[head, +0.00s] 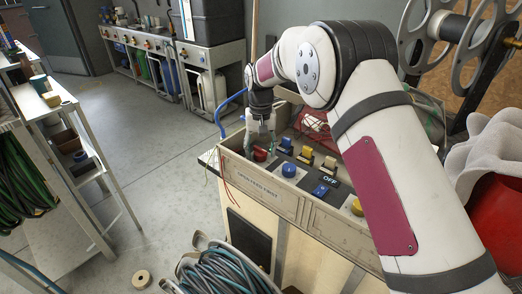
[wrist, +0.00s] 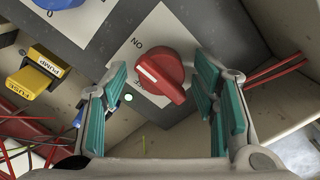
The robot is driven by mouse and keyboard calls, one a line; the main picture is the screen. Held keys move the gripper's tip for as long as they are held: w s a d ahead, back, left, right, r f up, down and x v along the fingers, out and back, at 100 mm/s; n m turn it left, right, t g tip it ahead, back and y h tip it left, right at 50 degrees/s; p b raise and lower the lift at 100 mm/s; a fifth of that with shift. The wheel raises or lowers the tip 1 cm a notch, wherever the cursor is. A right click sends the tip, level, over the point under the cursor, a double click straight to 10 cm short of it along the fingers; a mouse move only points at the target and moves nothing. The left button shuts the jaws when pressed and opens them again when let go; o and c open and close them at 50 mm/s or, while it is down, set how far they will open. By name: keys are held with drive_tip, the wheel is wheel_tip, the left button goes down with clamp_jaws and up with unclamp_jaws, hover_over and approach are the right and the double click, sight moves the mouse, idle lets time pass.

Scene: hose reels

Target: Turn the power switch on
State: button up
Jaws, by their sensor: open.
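A red rotary knob (wrist: 160,75) with a white pointer line sits on a white plate (wrist: 150,32) whose ON label reads upside down in the wrist view. In the head view the red knob (head: 260,155) is at the left end of the control box. My gripper (head: 262,136) is just above it. In the wrist view my gripper (wrist: 158,88) is open, with teal finger pads on both sides of the knob. I cannot tell whether they touch it.
A blue knob (head: 289,170), yellow fuse blocks (wrist: 42,75) and an OFF label (head: 329,181) share the control box (head: 262,186). Loose red wires (wrist: 275,72) lie nearby. A hose reel (head: 455,35) stands behind; coiled hose (head: 225,273) lies in front. Open floor is left.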

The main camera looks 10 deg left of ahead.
wheel_tip(320, 180, up, 12)
idle(0.5)
drive_tip(key=s+d+r+m, duration=0.1)
drive_tip(key=s+d+r, duration=1.4)
drive_tip(key=s+d, duration=0.3)
drive_tip(key=s+d+f, duration=0.3)
drive_tip(key=s, duration=0.7)
drive_tip(key=s+d+f+m+t, duration=0.1)
drive_tip(key=s+d+f, duration=0.1)
drive_tip(key=s, duration=0.8)
drive_tip(key=s+d+f, duration=0.3)
drive_tip(key=s, duration=0.7)
wheel_tip(320, 180, up, 16)
drive_tip(key=t+p, duration=0.3)
drive_tip(key=p, duration=1.1)
drive_tip(key=shift+w+r+p, duration=0.15)
drive_tip(key=shift+r+p, duration=0.1)
drive_tip(key=shift+p, duration=0.15)
